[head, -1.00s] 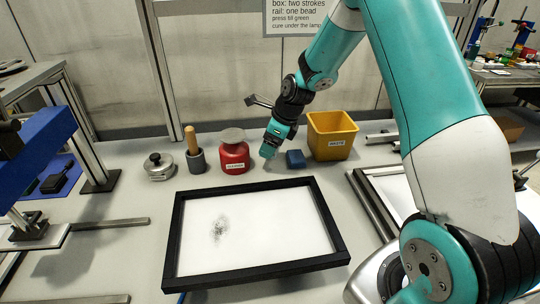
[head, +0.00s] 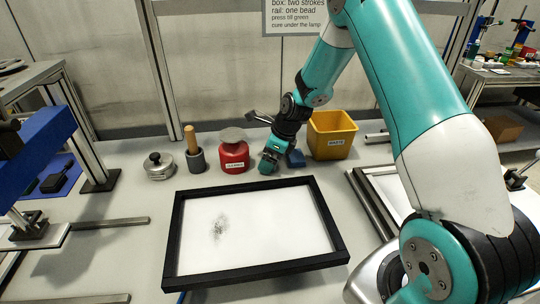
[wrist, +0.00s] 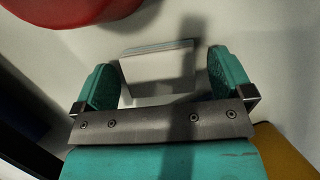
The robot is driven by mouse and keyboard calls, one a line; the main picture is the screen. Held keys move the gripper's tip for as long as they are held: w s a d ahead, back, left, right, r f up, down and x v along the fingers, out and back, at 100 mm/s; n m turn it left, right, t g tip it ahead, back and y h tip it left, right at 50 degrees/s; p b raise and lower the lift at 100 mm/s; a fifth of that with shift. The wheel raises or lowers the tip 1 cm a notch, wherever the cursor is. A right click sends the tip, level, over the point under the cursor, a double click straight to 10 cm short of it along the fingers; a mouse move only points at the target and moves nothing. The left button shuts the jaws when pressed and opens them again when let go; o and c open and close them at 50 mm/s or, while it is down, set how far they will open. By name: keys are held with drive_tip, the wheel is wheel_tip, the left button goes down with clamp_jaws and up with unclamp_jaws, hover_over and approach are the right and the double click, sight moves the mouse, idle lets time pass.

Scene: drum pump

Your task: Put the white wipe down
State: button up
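In the wrist view, the white wipe (wrist: 157,70) shows as a pale, folded, box-like pad between my two teal fingers. Narrow gaps show on both sides of it, so my gripper (wrist: 163,62) is open around it. The wipe is at or close above the bench top; I cannot tell which. In the head view, my gripper (head: 268,167) is low over the bench, just right of the red pot, and the wipe cannot be made out there.
The red pot (head: 234,156) stands close left of my gripper. A black-framed white panel (head: 174,240) with a dark smudge lies in front. A wooden-handled tool (head: 190,140) and lidded metal tin (head: 158,168) stand left.

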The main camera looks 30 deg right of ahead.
drive_tip(key=v, duration=1.2)
drive_tip(key=s+a+r+n+g+y, duration=0.1)
drive_tip(key=s+a+r+n, duration=0.45)
drive_tip(key=a+n, duration=0.3)
drive_tip(key=s+a+r+n+g, duration=0.1)
drive_tip(key=s+a+r+n, duration=0.3)
drive_tip(key=s+a+n, duration=0.7)
drive_tip(key=s+n, duration=0.4)
drive_tip(key=n, duration=0.2)
drive_tip(key=s+a+r+n+g, duration=0.1)
drive_tip(key=s+a+n, duration=0.2)
drive_tip(key=s+n, duration=0.4)
drive_tip(key=shift+s+r+n, duration=0.25)
drive_tip(key=shift+r+n, duration=0.05)
drive_tip(key=shift+n, duration=0.55)
drive_tip(key=shift+d, duration=0.1)
